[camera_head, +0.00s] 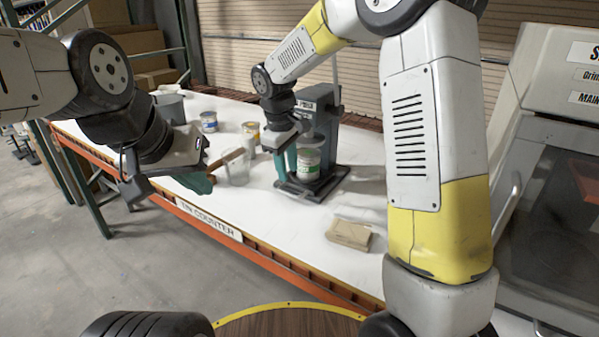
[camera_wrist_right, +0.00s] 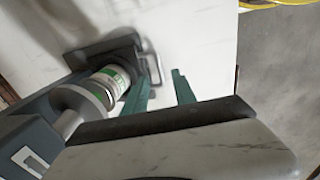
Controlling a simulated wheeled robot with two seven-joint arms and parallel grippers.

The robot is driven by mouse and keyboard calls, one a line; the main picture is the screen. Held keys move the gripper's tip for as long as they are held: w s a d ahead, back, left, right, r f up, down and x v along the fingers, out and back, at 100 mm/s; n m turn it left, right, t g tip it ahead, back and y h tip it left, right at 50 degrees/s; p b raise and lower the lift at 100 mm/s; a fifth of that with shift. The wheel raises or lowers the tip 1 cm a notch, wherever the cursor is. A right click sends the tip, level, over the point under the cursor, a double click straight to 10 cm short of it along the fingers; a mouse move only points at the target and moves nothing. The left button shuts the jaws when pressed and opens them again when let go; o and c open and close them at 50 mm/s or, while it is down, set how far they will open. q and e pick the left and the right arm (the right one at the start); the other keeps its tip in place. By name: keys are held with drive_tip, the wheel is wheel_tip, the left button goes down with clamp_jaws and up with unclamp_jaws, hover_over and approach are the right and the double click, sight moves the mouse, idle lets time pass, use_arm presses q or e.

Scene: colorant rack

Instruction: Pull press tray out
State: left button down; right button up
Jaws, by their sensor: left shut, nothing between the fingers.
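The grey press (camera_head: 326,112) stands on the white counter. A white and green tin (camera_head: 308,164) stands upright under its head, on the dark press tray (camera_head: 312,188). In the right wrist view the tin (camera_wrist_right: 108,82) and the dark tray (camera_wrist_right: 100,52) show, with a thin looped handle (camera_wrist_right: 152,52) at the tray's end. My right gripper (camera_wrist_right: 163,74) is open, its two green fingers apart beside the handle, with nothing seen between them. In the head view it (camera_head: 285,163) is left of the tin. My left gripper (camera_head: 202,184) is shut and empty near the counter's front edge.
A clear beaker (camera_head: 236,167), a yellow tin (camera_head: 250,132) and a blue tin (camera_head: 209,121) stand left of the press. A tan block (camera_head: 350,234) lies in front, at the right. A big grey machine (camera_head: 555,150) stands at the right.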

sight(291, 195)
drive_tip(key=f, duration=0.2)
drive_tip(key=w+f, duration=0.1)
drive_tip(key=f, duration=0.2)
drive_tip(key=w+f, duration=0.1)
drive_tip(key=f, duration=0.2)
drive_tip(key=shift+d+f, duration=0.1)
drive_tip(key=shift+d, duration=0.3)
clamp_jaws()
idle(1.0)
